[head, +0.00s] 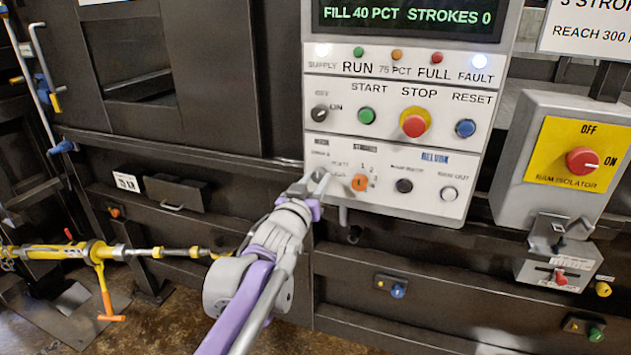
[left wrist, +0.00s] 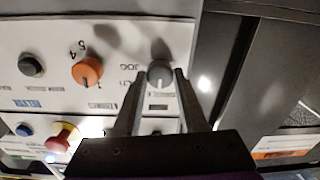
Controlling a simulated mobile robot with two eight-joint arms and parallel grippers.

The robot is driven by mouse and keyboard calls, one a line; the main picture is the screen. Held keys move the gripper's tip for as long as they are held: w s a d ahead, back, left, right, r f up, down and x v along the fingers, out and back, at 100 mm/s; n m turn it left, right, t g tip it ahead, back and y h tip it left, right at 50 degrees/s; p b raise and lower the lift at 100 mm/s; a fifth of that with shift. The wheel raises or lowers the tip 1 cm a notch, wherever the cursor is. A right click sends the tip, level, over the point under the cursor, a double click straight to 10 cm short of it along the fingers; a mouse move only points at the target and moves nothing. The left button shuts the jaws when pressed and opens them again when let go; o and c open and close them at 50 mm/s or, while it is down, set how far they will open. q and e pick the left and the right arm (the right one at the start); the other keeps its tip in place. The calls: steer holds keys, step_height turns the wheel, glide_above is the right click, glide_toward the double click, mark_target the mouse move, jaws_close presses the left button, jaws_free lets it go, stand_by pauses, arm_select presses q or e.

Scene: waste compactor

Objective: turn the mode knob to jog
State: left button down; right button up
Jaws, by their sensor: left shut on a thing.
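The mode knob (left wrist: 159,73) is a round grey knob on the white control panel (head: 395,130). In the left wrist view it sits between the two fingers of my left gripper (left wrist: 158,82), which is shut on it. Its pale pointer line points down in that view, towards the small labels below the knob. The JOG label (left wrist: 130,64) is to the knob's left in that view. In the head view my left gripper (head: 318,183) is at the panel's lower left and hides most of the knob. My right gripper is not in view.
The orange strokes knob (head: 360,182) is close to the right of my left gripper. The black off/on knob (head: 320,113) is just above it. The red stop button (head: 414,125) and blue reset button (head: 465,128) are further right. A ram isolator box (head: 565,150) stands at the right.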

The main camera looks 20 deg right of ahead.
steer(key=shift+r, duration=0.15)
arm_select(q)
steer(key=m+p, duration=0.2)
steer(key=m, duration=0.3)
steer(key=m+p, duration=0.2)
steer(key=m, duration=0.2)
steer(key=shift+m, duration=0.3)
steer(key=m+p, duration=0.2)
steer(key=m, duration=0.2)
steer(key=shift+m, duration=0.3)
steer(key=shift+f+m+h+p, duration=0.1)
steer(key=shift+m+h+p, duration=0.2)
steer(key=shift+m+p, duration=1.05)
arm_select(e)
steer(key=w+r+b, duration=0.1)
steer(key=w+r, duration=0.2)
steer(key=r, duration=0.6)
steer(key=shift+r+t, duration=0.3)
arm_select(q)
steer(key=shift+m, duration=0.75)
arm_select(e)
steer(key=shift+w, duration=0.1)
arm_select(q)
steer(key=shift+c, duration=2.2)
jaws_free()
steer(key=shift+s+a, duration=0.1)
